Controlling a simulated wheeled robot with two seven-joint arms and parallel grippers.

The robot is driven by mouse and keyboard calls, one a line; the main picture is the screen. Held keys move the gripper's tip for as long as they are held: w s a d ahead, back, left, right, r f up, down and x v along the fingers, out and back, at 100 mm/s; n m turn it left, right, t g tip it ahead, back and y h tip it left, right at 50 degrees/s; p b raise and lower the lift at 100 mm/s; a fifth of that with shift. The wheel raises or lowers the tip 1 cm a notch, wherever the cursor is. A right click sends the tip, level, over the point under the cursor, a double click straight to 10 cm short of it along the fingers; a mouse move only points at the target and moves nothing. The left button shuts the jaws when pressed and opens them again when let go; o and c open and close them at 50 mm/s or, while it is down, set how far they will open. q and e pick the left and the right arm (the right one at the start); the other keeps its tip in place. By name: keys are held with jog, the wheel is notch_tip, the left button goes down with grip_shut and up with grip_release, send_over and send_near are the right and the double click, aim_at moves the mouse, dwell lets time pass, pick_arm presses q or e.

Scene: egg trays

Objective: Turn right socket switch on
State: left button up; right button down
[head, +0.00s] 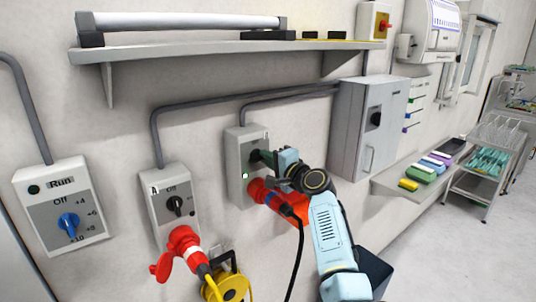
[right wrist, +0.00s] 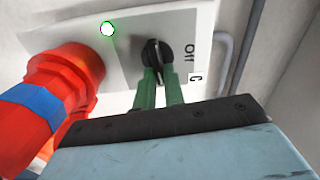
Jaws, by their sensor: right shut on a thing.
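The right socket box (head: 235,142) is a pale wall box with a lit green light (right wrist: 107,29) and a red plug with a blue band (head: 262,192) in its lower part. Its black knob (right wrist: 153,52) stands beside the "Off" mark, with its handle across the direction of that mark. My right gripper (head: 264,158) is at the box from the right, its green fingers (right wrist: 160,85) shut on the knob. In the head view the gripper partly hides the knob. My left gripper is not in view.
A similar box (head: 158,197) with a red plug stands to the left, with a dial box (head: 95,225) farther left. A yellow cable reel (head: 226,288) is below. A shelf (head: 215,48) is above; a grey cabinet (head: 352,125) is close to the right.

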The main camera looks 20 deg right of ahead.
jog(key=shift+m, duration=0.5)
jog(key=shift+f+p, duration=0.1)
jog(key=shift+p, duration=0.2)
jog(key=c, duration=1.5)
grip_release()
jog(key=shift+s, duration=0.1)
jog(key=b+v, duration=0.1)
jog(key=v, duration=1.2)
jog(key=shift+s, duration=0.1)
